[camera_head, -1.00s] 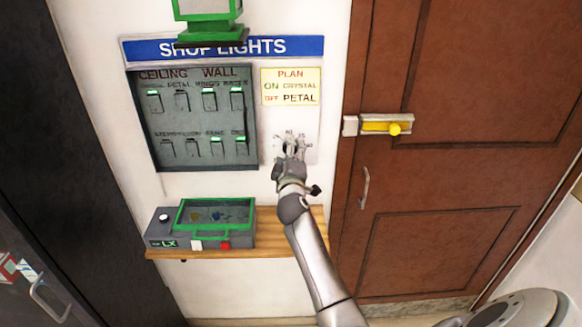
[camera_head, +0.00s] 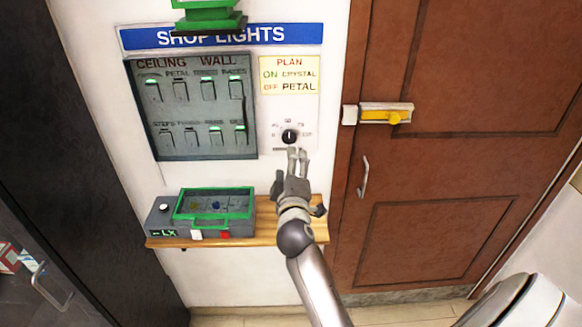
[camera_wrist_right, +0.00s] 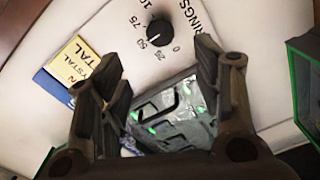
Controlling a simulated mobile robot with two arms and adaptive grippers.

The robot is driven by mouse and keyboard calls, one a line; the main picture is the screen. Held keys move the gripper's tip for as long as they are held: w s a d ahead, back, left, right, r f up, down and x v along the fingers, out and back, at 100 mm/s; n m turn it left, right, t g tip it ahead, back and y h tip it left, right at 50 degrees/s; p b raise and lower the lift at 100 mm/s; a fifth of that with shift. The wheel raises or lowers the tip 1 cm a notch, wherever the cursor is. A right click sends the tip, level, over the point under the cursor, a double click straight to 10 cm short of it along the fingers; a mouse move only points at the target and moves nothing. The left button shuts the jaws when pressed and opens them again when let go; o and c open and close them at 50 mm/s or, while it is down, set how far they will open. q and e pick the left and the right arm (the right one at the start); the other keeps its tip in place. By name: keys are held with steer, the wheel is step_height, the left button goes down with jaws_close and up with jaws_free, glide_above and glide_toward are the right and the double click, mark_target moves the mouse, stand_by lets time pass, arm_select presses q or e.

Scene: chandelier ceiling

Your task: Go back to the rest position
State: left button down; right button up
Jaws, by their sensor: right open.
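My right gripper (camera_head: 297,152) is open and empty, just below the black dial (camera_head: 289,136) on the white wall plate. In the right wrist view the dial (camera_wrist_right: 159,30) stands beyond the open fingers (camera_wrist_right: 162,70), apart from them, with numbers printed around it. The grey switch panel (camera_head: 190,108) hangs to the left of the dial under the blue SHOP LIGHTS sign (camera_head: 220,36). Several of its switches show green lights. My left gripper is not in view.
A wooden shelf (camera_head: 268,232) below holds a grey and green box (camera_head: 158,222), left of my right arm. A yellow PLAN note (camera_head: 290,75) is above the dial. A brown door (camera_head: 480,60) with a yellow latch (camera_head: 385,115) is at right. A dark cabinet (camera_head: 85,150) is at left.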

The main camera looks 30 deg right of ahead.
stand_by(0.3)
steer(key=s+a+f+m+g+y, duration=0.2)
steer(key=s+a+f+g+y, duration=0.15)
steer(key=s+f, duration=0.6)
steer(key=s+a+f+m+g+y, duration=0.3)
steer(key=s+a+f+g, duration=0.15)
steer(key=s+f, duration=0.45)
steer(key=s+a+f+g+y, duration=0.25)
steer(key=s+a, duration=0.45)
steer(key=s, duration=0.6)
step_height(320, 180, down, 32)
steer(key=s+g+b, duration=0.3)
steer(key=b, duration=0.2)
steer(key=s+d+f+b, duration=0.2)
steer(key=s+f+b, duration=0.2)
steer(key=s+f, duration=1.2)
step_height(320, 180, down, 3)
steer(key=shift+d+r+g+y, duration=0.1)
steer(key=shift+d+g+y, duration=0.05)
steer(key=shift+g+y, duration=0.2)
